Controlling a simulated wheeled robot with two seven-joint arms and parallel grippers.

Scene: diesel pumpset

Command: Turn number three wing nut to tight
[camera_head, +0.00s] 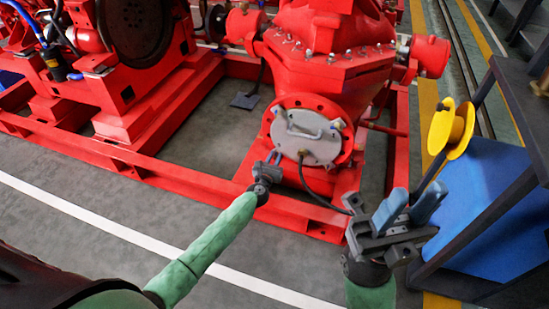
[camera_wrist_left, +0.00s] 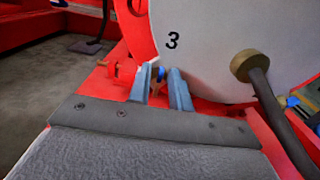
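The grey round cover (camera_head: 310,138) is on the front of the red pump. In the left wrist view the cover (camera_wrist_left: 215,40) carries a black "3" (camera_wrist_left: 172,40). Just below the number, a small blue and brownish wing nut (camera_wrist_left: 158,75) shows between my left fingers. My left gripper (camera_head: 273,158) is at the cover's lower left edge. Its two blue-grey fingers (camera_wrist_left: 162,88) stand apart around the nut; I cannot tell whether they touch it. My right gripper (camera_head: 408,206) is open near the front right, away from the cover.
A brass fitting (camera_wrist_left: 243,65) with a black hose (camera_head: 318,193) comes from the cover; the hose runs toward my right gripper. Red frame rails (camera_head: 200,178) surround the pump. A blue cart with a yellow reel (camera_head: 450,128) stands right.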

